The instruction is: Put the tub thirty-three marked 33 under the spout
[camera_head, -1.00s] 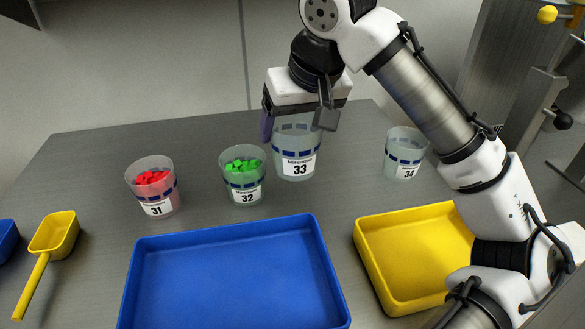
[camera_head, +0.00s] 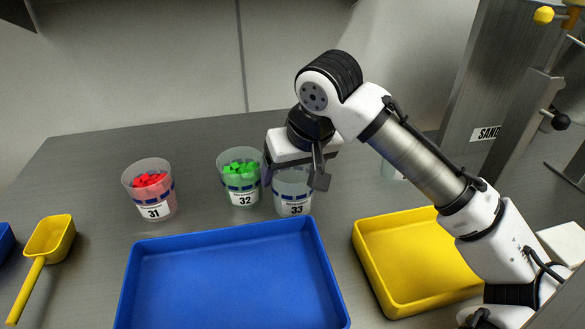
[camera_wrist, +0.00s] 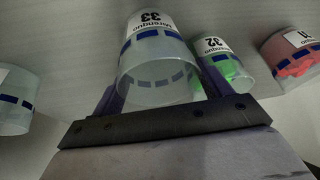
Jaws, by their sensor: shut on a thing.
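My gripper (camera_head: 294,176) is shut on tub 33 (camera_head: 293,200), a clear tub with blue marks and a white label, its fingers on both sides of the wall. The tub is upright, just behind the blue tray; whether its base touches the table I cannot tell. In the wrist view, tub 33 (camera_wrist: 155,60) sits between the fingers and looks empty. A machine panel (camera_head: 487,133) with a label starting "SAND" stands at the right. I cannot make out a spout.
Tub 32 (camera_head: 240,190) with green pieces stands close left of tub 33, and tub 31 (camera_head: 150,200) with red pieces further left. Tub 34 (camera_head: 390,170) is mostly hidden behind my arm. A blue tray (camera_head: 140,290), yellow tray (camera_head: 372,270) and yellow scoop (camera_head: 50,240) lie in front.

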